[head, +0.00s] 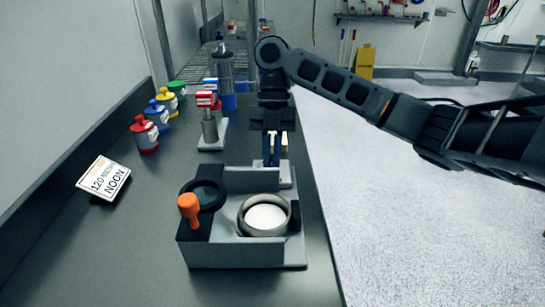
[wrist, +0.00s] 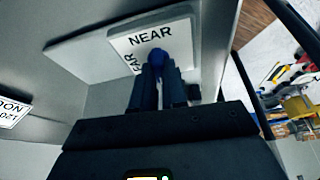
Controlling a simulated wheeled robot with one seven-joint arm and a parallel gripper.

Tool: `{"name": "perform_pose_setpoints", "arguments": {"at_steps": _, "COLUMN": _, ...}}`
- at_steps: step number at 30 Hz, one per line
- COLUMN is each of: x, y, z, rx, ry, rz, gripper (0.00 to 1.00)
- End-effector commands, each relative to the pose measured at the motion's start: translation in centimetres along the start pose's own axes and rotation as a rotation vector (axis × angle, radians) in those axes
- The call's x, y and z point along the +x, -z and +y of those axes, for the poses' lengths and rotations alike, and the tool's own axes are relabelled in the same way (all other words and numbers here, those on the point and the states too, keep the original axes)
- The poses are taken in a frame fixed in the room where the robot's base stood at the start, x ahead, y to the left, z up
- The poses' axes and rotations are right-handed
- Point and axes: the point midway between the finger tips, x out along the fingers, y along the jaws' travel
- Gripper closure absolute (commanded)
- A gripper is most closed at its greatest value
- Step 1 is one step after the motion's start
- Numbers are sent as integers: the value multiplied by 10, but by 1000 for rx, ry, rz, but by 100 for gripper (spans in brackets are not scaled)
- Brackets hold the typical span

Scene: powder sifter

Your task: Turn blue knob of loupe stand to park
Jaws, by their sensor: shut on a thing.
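The blue knob (wrist: 177,66) shows in the wrist view at the tips of my two dark fingers, in front of a white label plate (wrist: 150,42) reading NEAR and, partly covered, FAR. No "park" mark is readable. My gripper (wrist: 170,72) is shut on the blue knob, and the fingers hide part of it. In the head view my gripper (head: 274,160) points down over a pale base (head: 288,174) behind the grey tray. The knob cannot be made out clearly there. A black ring like a loupe (head: 204,194) sits at the tray's left side.
A NOON card (head: 104,180) lies left. Open floor lies right.

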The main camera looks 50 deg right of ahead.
Motion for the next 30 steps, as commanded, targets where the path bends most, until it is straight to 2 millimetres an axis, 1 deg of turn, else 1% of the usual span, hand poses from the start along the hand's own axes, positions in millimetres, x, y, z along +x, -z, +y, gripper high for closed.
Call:
{"name": "perform_pose_setpoints", "arguments": {"at_steps": 9, "x": 1, "y": -1, "z": 0, "rx": -85, "ry": 38, "rz": -1, "gripper": 100}}
{"name": "perform_pose_setpoints", "arguments": {"at_steps": 23, "x": 1, "y": -1, "z": 0, "rx": -96, "ry": 43, "rz": -2, "gripper": 100}}
{"name": "perform_pose_setpoints", "arguments": {"at_steps": 24, "x": 1, "y": -1, "z": 0, "rx": -96, "ry": 43, "rz": -2, "gripper": 85}}
{"name": "perform_pose_setpoints", "arguments": {"at_steps": 30, "x": 1, "y": -1, "z": 0, "rx": -97, "ry": 42, "rz": -2, "gripper": 66}}
